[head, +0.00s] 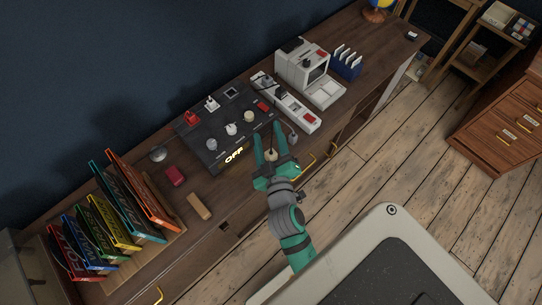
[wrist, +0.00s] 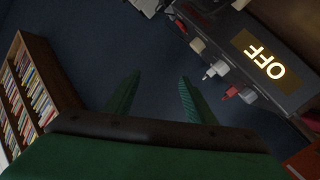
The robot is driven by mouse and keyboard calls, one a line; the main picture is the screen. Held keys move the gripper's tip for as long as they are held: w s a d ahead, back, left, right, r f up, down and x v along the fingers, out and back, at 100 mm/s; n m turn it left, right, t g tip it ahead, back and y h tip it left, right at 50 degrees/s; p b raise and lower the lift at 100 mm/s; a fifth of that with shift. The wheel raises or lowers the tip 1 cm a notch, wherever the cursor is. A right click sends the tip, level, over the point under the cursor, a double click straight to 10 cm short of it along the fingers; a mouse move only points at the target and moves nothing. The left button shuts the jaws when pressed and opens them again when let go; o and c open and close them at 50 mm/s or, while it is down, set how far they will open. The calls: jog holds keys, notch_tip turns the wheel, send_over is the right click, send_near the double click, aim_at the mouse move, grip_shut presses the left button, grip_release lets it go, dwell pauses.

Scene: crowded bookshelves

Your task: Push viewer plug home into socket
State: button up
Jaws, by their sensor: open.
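A black panel (head: 200,152) with a lit "OFF" sign (head: 234,156) lies on the wooden desk and carries several red, white and grey plug-like pieces. The sign also shows upside down in the wrist view (wrist: 265,60), beside a white plug-like piece (wrist: 215,70) and a red one (wrist: 238,92). A white viewer-like machine with a screen (head: 304,66) stands behind a white strip (head: 287,104). I cannot tell which piece is the viewer plug or whether it is seated. My gripper (head: 268,138) is open and empty at the panel's front right corner; its fingers also show in the wrist view (wrist: 160,85).
Colourful framed panels (head: 105,219) stand in a rack at the desk's left. Blue-and-white folders (head: 346,62) stand right of the machine. The floor (head: 400,150) to the right is clear.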

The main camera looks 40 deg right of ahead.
jog(key=w+d+r+m+g+h, duration=0.1)
jog(key=d+r+m+g+h, duration=0.2)
jog(key=d, duration=0.5)
jog(key=w+d+r+m+g+h, duration=0.1)
jog(key=d+r+m+g+h, duration=0.2)
jog(key=d+r, duration=0.35)
jog(key=s+d+m+g+h, duration=0.2)
jog(key=d+m+g, duration=0.25)
jog(key=d, duration=0.25)
jog(key=m+g+y, duration=0.5)
jog(key=m+y, duration=0.4)
jog(key=y, duration=0.7)
send_over(272, 151)
jog(key=shift+t, duration=0.25)
jog(key=f, duration=1.5)
jog(key=shift+s+a, duration=0.1)
jog(key=shift+s, duration=0.25)
notch_tip(272, 151, down, 5)
jog(key=shift+w+f, duration=0.15)
jog(key=shift+f, duration=1.25)
jog(key=shift+w+f, duration=0.15)
jog(key=shift+f, duration=1.2)
jog(key=c, duration=1.2)
